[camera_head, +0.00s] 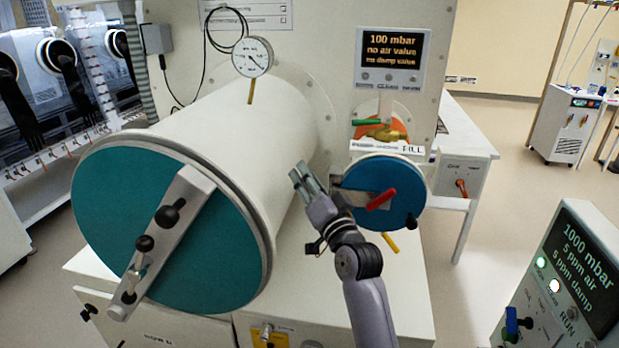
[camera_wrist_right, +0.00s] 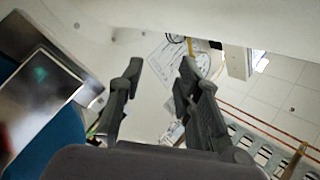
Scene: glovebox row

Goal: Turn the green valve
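The green valve handle (camera_head: 368,122) lies roughly level on a brass valve body (camera_head: 386,135), in front of an orange patch and above a label ending in "ILL". It is below the display on the back panel. I cannot make out the green handle in that view. My left gripper is not in view.
The large cylinder (camera_head: 230,130) with a teal door (camera_head: 110,230) fills the left. A gauge (camera_head: 252,57) stands on top. The display (camera_head: 392,55) reads 100 mbar.

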